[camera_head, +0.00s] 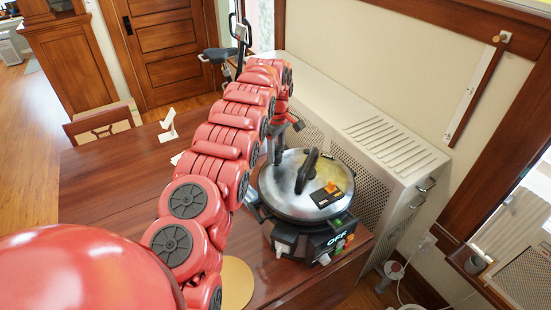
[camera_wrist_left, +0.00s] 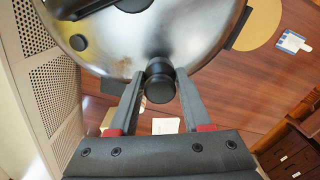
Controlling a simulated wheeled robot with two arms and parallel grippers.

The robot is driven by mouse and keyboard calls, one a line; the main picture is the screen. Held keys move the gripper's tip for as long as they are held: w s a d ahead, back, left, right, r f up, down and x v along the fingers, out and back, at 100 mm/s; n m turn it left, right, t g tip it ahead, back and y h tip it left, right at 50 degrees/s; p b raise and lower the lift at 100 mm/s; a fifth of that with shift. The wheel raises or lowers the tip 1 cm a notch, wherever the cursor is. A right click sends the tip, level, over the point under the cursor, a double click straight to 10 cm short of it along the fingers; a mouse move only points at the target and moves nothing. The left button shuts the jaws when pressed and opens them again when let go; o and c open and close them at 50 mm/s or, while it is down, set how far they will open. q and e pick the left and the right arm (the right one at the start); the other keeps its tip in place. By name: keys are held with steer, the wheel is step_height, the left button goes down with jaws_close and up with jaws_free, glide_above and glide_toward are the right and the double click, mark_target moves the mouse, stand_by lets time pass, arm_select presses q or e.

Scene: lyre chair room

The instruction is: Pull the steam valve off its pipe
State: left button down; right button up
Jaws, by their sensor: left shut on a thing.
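The pressure cooker (camera_head: 275,190) stands on the wooden table, its round steel lid bearing a black handle (camera_head: 307,168). Its front panel reads OFF. The steam valve (camera_wrist_left: 160,88) is a black knob at the lid's edge in the left wrist view. My left gripper (camera_wrist_left: 161,76) is shut on it, one finger on each side. In the head view my left gripper (camera_head: 278,146) is at the far-left edge of the lid, and the valve cannot be made out there. Whether the valve is still seated on its pipe cannot be told. My right gripper is not in view.
A perforated white radiator cover (camera_head: 385,140) stands close behind and right of the cooker. A gold disc (camera_head: 237,284) lies on the table (camera_head: 115,180) near the front. A small white object (camera_head: 168,127) stands at the back left. The table's left side is mostly clear.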

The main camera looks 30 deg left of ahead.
mark_target(276, 147)
arm_select(q)
steer(key=shift+r, duration=1.4)
steer(key=shift+r+p, duration=0.55)
steer(key=shift+r, duration=1)
steer(key=shift+f, duration=0.1)
